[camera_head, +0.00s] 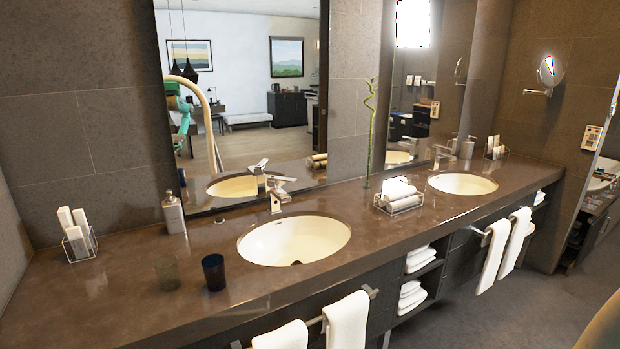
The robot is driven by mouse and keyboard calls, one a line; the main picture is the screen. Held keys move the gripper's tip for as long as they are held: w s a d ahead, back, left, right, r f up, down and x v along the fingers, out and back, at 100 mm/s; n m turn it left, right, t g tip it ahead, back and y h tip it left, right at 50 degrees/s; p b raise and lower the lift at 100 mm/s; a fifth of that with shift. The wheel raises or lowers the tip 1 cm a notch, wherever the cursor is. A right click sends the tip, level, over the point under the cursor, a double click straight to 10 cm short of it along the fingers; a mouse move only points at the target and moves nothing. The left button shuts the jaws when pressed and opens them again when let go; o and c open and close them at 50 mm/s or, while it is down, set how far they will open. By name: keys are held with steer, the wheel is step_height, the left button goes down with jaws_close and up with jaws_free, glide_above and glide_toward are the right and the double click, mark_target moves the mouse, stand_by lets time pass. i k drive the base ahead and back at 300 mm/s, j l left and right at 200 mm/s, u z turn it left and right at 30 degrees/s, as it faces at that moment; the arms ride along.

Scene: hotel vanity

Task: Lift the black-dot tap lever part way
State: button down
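A silver tap (277,198) stands behind the left oval basin (335,240), with its flat lever on top. A second silver tap (441,160) stands behind the right oval basin (462,184). I cannot make out a black dot on either lever, so I cannot tell which is the black-dot one. Both levers look low over their tap bodies, but they are too small to judge the exact angle. My gripper is not directly in view. A teal arm shows only as a reflection in the left mirror (245,60).
The brown counter (130,300) carries a soap dispenser (173,212), a dark cup (214,272), a greyish cup (164,272) and a rack of rolled towels (398,196). A green stem (368,130) rises between the basins. Towels (347,322) hang along the front edge.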

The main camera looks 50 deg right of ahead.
mark_target(273, 177)
steer(key=z, duration=1.05)
